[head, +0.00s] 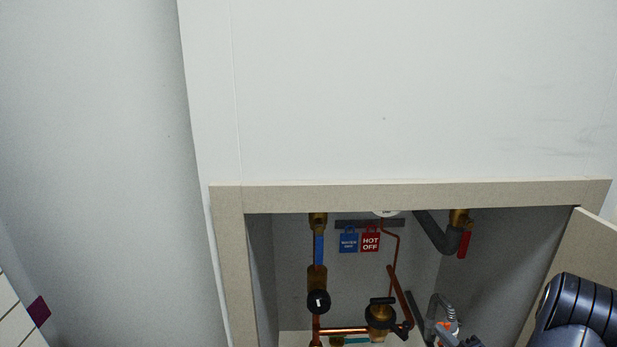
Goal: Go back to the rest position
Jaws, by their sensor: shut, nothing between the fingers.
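My gripper (436,298) shows small near the bottom edge of the head view, right of centre, in front of the open cabinet's lower right part. Its fingers are together and I see nothing held between them. A bit of orange shows at its base. A large dark blue-grey part of my arm (575,315) fills the bottom right corner, in front of the open cabinet door (585,245). The rest of the arm is cut off by the frame's lower edge.
The open cabinet (228,260) holds copper pipes (343,330), a black round knob (318,302), a brass valve (381,316), a blue tag (348,241), a red "HOT OFF" tag (370,238) and a red-handled valve (464,243). Blank white wall (400,90) lies above.

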